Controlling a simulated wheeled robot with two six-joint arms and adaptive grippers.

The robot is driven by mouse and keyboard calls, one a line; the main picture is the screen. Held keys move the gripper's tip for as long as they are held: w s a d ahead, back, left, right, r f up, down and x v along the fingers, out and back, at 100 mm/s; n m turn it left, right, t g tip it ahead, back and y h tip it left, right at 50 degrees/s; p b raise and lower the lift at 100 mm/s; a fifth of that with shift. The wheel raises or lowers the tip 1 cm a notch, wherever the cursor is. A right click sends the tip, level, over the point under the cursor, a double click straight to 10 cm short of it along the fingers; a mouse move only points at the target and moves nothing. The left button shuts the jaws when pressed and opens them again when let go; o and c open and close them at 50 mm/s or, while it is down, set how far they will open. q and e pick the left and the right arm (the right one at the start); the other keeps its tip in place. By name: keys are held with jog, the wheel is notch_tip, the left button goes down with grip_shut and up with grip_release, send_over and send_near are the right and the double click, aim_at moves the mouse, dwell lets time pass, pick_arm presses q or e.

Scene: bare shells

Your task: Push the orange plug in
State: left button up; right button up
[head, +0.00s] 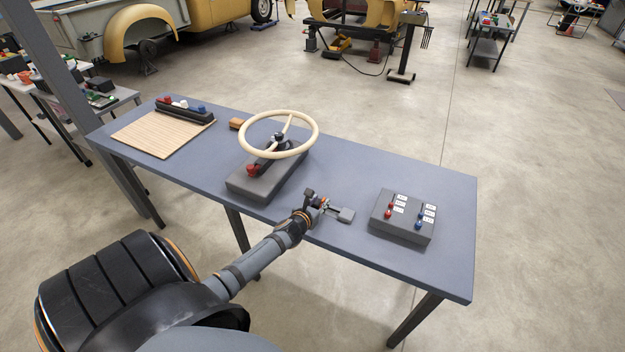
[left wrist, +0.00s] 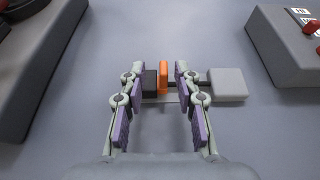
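The orange plug (left wrist: 164,78) shows in the left wrist view between the fingers of my left gripper (left wrist: 160,72). A dark block (left wrist: 150,84) adjoins its left side. To its right, a grey block (left wrist: 228,84) lies in line with it, with a thin dark piece between them. The grey block also shows in the head view (head: 346,214), near the table's front edge. My left gripper (head: 318,203) is open, its fingers on either side of the plug, with a gap at the right finger. Whether the left finger touches the dark block is unclear. My right gripper is not in view.
On the blue-grey table (head: 440,262), a cream steering wheel (head: 312,130) stands on a dark base (head: 262,184) behind the gripper. A switch box (head: 402,228) sits to the right. A wooden board (head: 150,136) lies at the left. The table's right end is clear.

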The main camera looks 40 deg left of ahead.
pick_arm(q)
jog(key=v, duration=0.9)
jog(key=shift+a, duration=0.1)
